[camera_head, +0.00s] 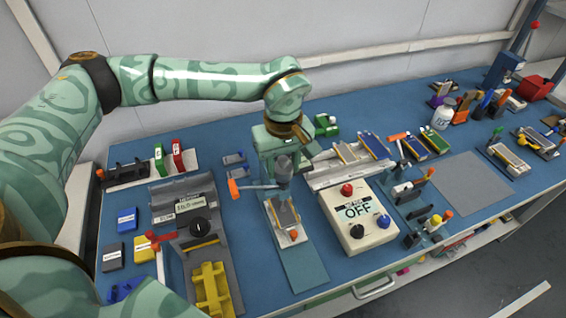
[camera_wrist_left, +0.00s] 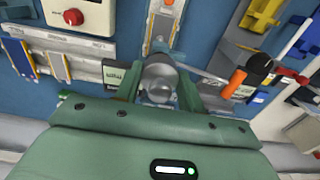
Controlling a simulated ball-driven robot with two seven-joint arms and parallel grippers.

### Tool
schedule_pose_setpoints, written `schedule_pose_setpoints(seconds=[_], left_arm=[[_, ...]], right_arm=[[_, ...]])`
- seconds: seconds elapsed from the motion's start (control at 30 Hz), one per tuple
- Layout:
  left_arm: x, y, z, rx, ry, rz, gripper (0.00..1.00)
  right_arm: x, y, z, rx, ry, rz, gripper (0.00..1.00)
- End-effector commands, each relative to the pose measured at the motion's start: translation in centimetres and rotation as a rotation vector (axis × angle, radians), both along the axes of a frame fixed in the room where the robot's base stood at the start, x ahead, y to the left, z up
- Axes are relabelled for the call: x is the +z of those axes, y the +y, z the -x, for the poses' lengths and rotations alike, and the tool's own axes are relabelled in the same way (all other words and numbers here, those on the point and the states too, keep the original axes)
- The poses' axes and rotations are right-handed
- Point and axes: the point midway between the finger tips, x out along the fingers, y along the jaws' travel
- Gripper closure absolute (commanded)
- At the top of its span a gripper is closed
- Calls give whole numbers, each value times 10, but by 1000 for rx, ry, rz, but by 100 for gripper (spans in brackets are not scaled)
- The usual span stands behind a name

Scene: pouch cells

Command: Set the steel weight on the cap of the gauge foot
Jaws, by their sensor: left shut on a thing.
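My left gripper (camera_head: 284,160) points down over the gauge stand at the middle of the bench. It is shut on the steel weight (camera_head: 284,168), a grey cylinder. The weight also shows between the fingers in the left wrist view (camera_wrist_left: 158,82). Just below it is the dark gauge foot (camera_head: 284,183), above a grey pouch cell (camera_head: 285,213) on a narrow plate. The weight and gripper hide the foot's cap, so I cannot tell whether they touch. A lever with an orange knob (camera_head: 233,187) reaches out left from the gauge; the knob also shows in the left wrist view (camera_wrist_left: 235,82). My right gripper is not in view.
A cream box (camera_head: 357,218) with an OFF display and red and black knobs stands right of the gauge. A grey fixture with a yellow part (camera_head: 211,287) stands to the left. A tray with cells (camera_head: 350,160) lies behind right. A grey mat (camera_head: 460,180) is clear.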

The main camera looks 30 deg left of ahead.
Motion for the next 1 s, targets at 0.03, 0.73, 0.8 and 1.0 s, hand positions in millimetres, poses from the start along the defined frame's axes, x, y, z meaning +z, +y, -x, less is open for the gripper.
schedule_pose_setpoints(seconds=[0.03, 0.73, 0.8, 1.0], left_arm=[[0, 0, 0, 0, -1, 1, 96], [-13, 0, 0, 0, -1, 0, 55], [-13, 0, 0, 0, -1, 0, 36], [-13, 0, 0, 0, -1, 1, 35]], right_arm=[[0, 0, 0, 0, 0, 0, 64], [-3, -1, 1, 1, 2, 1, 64], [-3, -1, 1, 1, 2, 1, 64], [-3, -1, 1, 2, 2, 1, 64]])
